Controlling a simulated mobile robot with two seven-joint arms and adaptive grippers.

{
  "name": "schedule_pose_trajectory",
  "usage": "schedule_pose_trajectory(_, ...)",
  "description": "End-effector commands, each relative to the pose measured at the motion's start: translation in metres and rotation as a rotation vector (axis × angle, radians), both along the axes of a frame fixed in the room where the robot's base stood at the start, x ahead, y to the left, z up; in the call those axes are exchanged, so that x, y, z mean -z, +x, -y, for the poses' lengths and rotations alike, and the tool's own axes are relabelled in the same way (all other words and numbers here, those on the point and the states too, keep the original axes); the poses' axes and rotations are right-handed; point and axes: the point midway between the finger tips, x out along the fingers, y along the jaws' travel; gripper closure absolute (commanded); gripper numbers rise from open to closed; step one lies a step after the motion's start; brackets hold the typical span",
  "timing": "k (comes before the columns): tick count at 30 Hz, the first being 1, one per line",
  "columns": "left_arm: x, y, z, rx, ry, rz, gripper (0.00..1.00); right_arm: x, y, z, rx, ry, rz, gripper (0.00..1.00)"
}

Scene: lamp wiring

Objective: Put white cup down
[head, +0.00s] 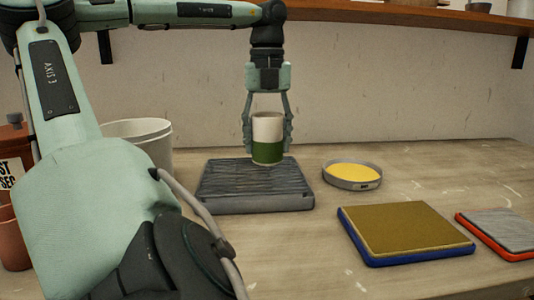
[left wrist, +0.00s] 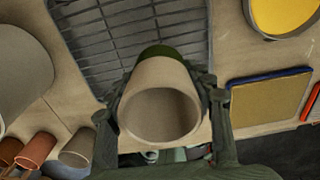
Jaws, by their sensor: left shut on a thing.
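The white cup (head: 267,126) has a green lower band and is upright in the head view. My left gripper (head: 267,138) points down and is shut on the cup, one finger on each side. The cup is over the dark grey slatted tray (head: 258,203), near its back edge; I cannot tell whether its base touches the tray. In the left wrist view the cup (left wrist: 160,105) shows its open, empty-looking mouth between the fingers (left wrist: 162,110). My right gripper is in neither view.
A round dish with a yellow inside (head: 352,174) stands right of the tray. A blue-edged mat (head: 405,232) and a red-edged mat (head: 503,232) lie at the right. A white bucket (head: 150,135) and brown pots (left wrist: 38,147) stand left. A shelf (head: 400,16) runs above.

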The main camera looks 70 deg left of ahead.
Motion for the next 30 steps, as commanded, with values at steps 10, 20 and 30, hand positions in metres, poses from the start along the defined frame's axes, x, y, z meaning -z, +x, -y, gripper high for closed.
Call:
schedule_pose_trajectory(10,0.035,0.0,0.0,0.0,0.0,0.0,0.81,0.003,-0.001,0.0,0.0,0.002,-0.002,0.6)
schedule_pose_trajectory(20,0.038,0.0,0.0,0.0,0.0,0.0,0.81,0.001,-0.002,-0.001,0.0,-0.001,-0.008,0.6)
schedule_pose_trajectory(30,0.038,-0.001,0.0,0.0,0.0,-0.001,0.27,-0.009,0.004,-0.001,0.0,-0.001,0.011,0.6)
